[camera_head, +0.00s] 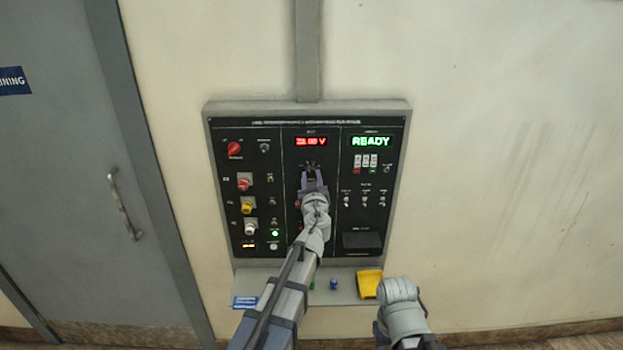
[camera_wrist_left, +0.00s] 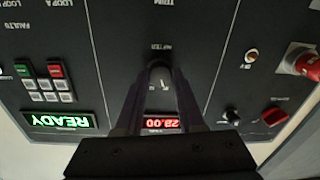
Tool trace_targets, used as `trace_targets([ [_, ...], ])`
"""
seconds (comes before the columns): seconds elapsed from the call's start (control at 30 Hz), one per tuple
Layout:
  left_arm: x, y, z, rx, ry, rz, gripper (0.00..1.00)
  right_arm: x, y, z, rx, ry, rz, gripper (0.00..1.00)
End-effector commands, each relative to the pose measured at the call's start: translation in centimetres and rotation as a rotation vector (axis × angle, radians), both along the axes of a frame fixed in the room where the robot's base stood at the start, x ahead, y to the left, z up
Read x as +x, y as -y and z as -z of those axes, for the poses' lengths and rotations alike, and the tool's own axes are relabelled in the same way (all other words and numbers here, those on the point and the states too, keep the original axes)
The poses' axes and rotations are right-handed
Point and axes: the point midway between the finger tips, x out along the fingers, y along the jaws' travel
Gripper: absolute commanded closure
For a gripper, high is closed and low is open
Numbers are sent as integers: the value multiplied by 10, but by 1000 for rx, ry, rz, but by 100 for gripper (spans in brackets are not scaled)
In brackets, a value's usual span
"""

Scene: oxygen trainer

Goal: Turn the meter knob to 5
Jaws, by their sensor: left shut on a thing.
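The meter knob (camera_wrist_left: 160,75) is a small dark round knob under the red display on the black panel, with a pale mark on its face. My left gripper (camera_head: 311,175) reaches up to the panel's middle column and is shut on this knob. In the wrist view, its fingers (camera_wrist_left: 158,90) lie on either side of the knob. Its scale figures are too small to read. The red display (camera_head: 311,141) is lit and shows a voltage of about 28, hard to read exactly.
A green READY display (camera_head: 371,141) and small switches are on the right. Red, yellow and white knobs, including a red one (camera_head: 234,149), are on the left. A shelf below holds a yellow tray (camera_head: 369,284) and a blue item (camera_head: 334,284). My right arm is at lower right.

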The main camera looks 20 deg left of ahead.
Motion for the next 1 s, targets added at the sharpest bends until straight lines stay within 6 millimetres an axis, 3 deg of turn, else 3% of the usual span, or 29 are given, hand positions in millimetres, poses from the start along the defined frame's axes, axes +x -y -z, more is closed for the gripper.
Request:
trace_targets([
  [0.37, 0, 0, 1, 98, -28, -1, 100, 0, 0, 2, 0, 0, 0, 55],
  [1.0, -1, -1, 1, 660, -190, -1, 100, 0, 0, 8, 0, 0, -1, 55],
])
